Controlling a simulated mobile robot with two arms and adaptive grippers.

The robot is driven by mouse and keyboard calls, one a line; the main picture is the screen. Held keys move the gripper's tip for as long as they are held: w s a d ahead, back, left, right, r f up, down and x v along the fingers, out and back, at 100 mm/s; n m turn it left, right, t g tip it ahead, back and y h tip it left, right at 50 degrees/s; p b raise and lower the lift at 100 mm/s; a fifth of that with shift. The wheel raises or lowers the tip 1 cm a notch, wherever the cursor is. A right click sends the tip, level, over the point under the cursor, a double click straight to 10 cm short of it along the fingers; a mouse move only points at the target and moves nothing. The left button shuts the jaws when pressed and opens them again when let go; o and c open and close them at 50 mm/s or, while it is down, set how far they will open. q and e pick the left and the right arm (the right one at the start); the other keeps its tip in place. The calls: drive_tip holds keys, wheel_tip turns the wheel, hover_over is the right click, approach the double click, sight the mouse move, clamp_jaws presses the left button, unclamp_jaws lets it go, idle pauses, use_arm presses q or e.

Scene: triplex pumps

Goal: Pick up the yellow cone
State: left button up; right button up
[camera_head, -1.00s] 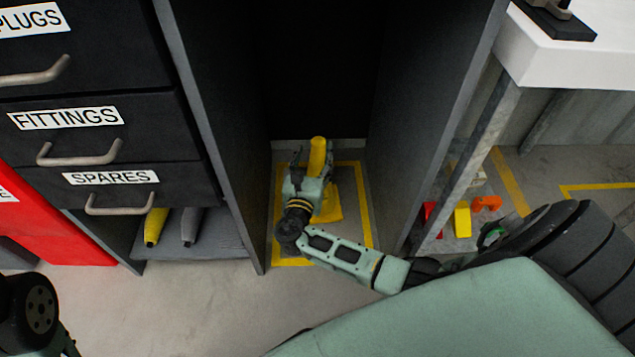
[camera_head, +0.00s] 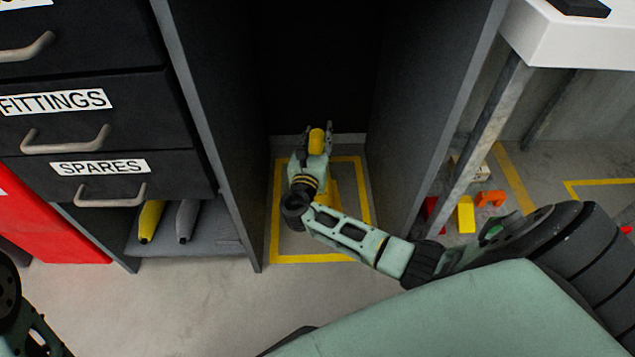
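The yellow cone (camera_head: 316,141) stands upright on the floor at the back of the dark bay. Its yellow base shows partly to the right of my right wrist; the rest is hidden behind my gripper. My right gripper (camera_head: 317,131) reaches in from the front. Its two fingers stand apart, one on each side of the cone's upper part, and look open. I cannot tell whether either finger touches the cone. My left arm (camera_head: 22,315) shows only at the lower left edge, and its gripper is out of view.
Dark side panels (camera_head: 208,130) wall the bay left and right. A yellow floor outline (camera_head: 320,259) surrounds the cone. Drawers (camera_head: 95,130) stand left, above a shelf with a yellow and a grey item. A white-topped table (camera_head: 570,40) stands right, with small coloured parts below it.

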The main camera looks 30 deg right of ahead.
clamp_jaws()
idle(0.6)
